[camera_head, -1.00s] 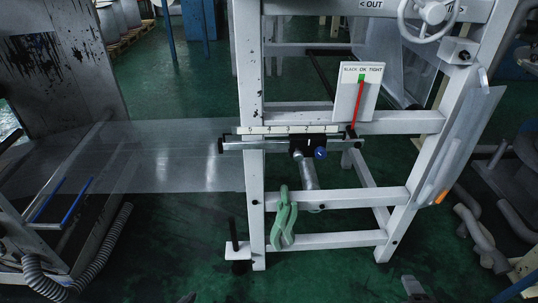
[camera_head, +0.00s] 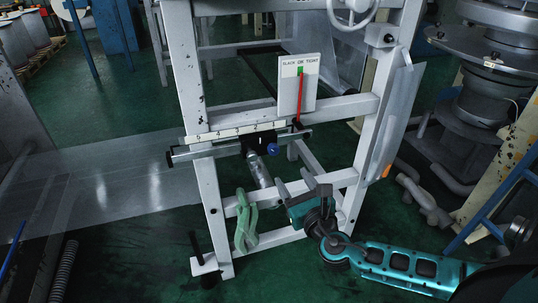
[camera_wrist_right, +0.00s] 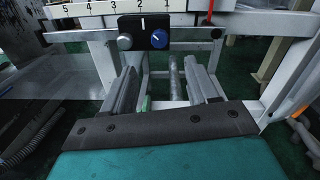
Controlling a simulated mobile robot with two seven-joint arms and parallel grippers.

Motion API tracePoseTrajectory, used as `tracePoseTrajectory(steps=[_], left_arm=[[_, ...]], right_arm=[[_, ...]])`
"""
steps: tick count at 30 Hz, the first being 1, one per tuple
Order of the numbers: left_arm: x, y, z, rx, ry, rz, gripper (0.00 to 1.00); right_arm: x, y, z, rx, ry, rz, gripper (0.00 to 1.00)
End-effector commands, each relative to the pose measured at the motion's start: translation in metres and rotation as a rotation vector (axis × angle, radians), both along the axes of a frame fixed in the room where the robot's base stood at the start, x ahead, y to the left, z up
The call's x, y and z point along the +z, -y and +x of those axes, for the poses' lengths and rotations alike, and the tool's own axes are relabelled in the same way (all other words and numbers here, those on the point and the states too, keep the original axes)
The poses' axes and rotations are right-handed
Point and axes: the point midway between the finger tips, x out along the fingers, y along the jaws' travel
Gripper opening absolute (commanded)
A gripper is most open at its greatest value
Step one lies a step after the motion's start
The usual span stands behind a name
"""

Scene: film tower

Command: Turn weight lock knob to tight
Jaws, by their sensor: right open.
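The blue knob (camera_head: 273,148) sits on the front of the black sliding block (camera_head: 258,141) on the scaled rail. In the right wrist view the blue knob (camera_wrist_right: 160,39) has a pale mark, and a silver knob (camera_wrist_right: 124,42) is to its left. A silver cylinder (camera_head: 260,172) hangs below the block. My right gripper (camera_head: 293,184) is open and empty, below and right of the knob in the head view. In the wrist view its two fingers (camera_wrist_right: 163,72) are apart and point toward the block, with the knob above and between them. My left gripper is not in view.
A white board (camera_head: 311,88) reads SLACK, OK, TIGHT; its red pointer (camera_head: 298,100) points up at the green mark. A green clamp-like thing (camera_head: 245,222) hangs on the white frame's lower bar (camera_head: 280,196). A clear sheet (camera_head: 110,180) spans left.

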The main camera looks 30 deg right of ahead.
Motion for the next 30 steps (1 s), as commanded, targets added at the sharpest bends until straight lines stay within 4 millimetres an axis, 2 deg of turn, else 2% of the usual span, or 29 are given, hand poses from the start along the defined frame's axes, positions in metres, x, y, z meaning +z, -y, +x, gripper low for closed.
tracePoseTrajectory(steps=[9,15,21,30], left_arm=[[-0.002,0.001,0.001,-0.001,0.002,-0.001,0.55],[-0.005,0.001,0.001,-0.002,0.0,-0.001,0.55],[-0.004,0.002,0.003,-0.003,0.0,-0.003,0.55],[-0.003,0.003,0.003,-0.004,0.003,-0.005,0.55]], right_arm=[[0.001,0.012,0.059,-0.001,0.004,0.003,0.59],[0.0,0.018,0.09,-0.001,0.001,0.005,0.59],[0.0,0.021,0.105,0.0,0.0,0.005,0.59],[0.0,0.022,0.108,0.001,-0.001,0.006,0.59]])
